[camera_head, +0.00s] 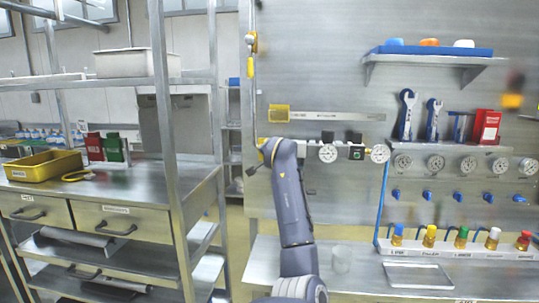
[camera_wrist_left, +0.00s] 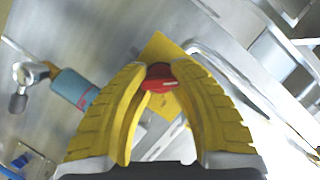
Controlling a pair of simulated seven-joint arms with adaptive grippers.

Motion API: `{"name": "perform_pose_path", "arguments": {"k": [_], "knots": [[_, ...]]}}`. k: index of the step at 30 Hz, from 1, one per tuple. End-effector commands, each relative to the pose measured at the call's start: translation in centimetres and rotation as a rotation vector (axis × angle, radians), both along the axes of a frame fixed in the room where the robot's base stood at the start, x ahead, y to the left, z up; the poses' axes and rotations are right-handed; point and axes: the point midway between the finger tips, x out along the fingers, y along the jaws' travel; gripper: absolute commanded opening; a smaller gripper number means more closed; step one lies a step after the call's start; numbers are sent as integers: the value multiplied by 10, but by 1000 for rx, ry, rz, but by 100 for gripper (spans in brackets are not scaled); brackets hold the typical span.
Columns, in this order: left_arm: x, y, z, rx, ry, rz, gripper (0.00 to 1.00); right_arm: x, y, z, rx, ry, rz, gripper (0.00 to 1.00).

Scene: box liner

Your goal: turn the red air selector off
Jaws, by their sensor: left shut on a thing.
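The red air selector (camera_wrist_left: 159,74) is a small round knob with a pale mark, in front of a yellow plate (camera_wrist_left: 163,47) in the left wrist view. My left gripper (camera_wrist_left: 158,68) has its two yellow fingers around the knob, shut on it, one on each side. In the head view my left gripper (camera_head: 259,156) is at the left part of the wall panel (camera_head: 330,210). The selector cannot be made out there; the gripper and arm seem to cover it. My right gripper is in neither view.
A teal cylinder (camera_wrist_left: 76,89) with a round metal fitting (camera_wrist_left: 20,78) is left of the fingers in the wrist view. Gauges (camera_head: 328,153) are right of my arm. A metal shelf post (camera_head: 166,130) rises at left.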

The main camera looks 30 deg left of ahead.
Motion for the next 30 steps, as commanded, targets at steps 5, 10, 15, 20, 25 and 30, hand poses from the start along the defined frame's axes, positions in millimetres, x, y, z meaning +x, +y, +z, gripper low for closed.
{"name": "perform_pose_path", "arguments": {"k": [5,10,15,20,25,30], "knots": [[-3,5,-5,-43,-5,10,0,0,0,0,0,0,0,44],[-3,5,-6,-59,-11,11,0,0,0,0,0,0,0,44],[-3,5,-7,-62,-12,11,0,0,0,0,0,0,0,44],[-3,5,-7,-63,-11,12,0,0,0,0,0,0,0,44],[-3,5,-8,-62,-10,11,39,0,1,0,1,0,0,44],[-2,3,-5,-61,-15,8,58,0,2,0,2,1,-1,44]]}}
